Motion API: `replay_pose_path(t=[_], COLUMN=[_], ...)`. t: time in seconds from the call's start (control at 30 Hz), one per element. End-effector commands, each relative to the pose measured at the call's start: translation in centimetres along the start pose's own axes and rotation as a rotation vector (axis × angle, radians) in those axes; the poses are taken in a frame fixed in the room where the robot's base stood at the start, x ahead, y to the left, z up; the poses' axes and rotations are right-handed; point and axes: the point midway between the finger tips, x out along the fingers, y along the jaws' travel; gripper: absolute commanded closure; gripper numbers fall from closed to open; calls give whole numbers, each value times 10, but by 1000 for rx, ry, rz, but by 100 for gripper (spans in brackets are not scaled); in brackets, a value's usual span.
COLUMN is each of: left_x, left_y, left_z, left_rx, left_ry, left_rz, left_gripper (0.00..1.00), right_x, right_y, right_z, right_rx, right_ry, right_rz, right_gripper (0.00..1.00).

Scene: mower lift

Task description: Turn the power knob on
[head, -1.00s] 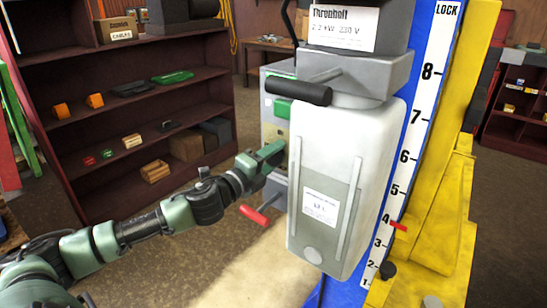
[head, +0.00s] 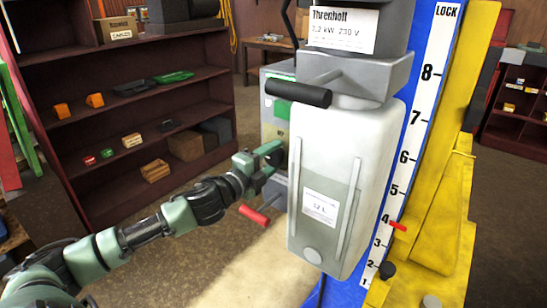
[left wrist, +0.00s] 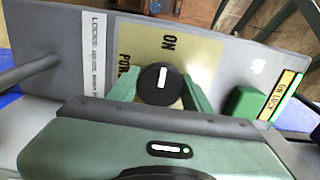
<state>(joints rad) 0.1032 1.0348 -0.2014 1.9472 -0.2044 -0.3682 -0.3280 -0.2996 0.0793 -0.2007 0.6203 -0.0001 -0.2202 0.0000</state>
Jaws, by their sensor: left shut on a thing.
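The black power knob (left wrist: 160,84) with a white bar shows in the left wrist view, on a yellowish plate (left wrist: 190,55) lettered ON and POWER. The white bar runs nearly up and down in that view, its upper end towards the ON lettering. My left gripper (left wrist: 159,90) has a green finger on each side of the knob and is shut on it. In the head view my left gripper (head: 272,163) is at the panel left of the white tank (head: 320,160), and the knob is hidden there. My right gripper is not in view.
A red-handled lever (head: 254,215) sticks out below my gripper. A black bar (head: 298,93) juts out above. A dark red shelf (head: 150,115) stands behind.

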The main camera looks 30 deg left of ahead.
Motion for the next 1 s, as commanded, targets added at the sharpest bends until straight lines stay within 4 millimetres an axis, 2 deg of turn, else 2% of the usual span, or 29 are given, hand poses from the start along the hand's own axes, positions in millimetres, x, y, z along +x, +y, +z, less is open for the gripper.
replay_pose_path(t=[0.03, 0.07, 0.1, 0.57, 1.0], left_x=[0, 0, 0, -6, -58], left_y=[1, 1, 1, 3, 4], left_z=[0, 0, 0, 1, 0], left_rx=[-4, -3, -3, 0, -2], left_ry=[-1, -1, -1, -1, 0], left_rz=[2, 2, 2, 3, 5], left_gripper=[92, 43, 32, 30, 30], right_x=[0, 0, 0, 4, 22], right_y=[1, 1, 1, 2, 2], right_z=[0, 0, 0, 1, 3], right_rx=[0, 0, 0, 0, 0], right_ry=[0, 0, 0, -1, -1], right_rz=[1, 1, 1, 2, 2], right_gripper=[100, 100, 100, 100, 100])
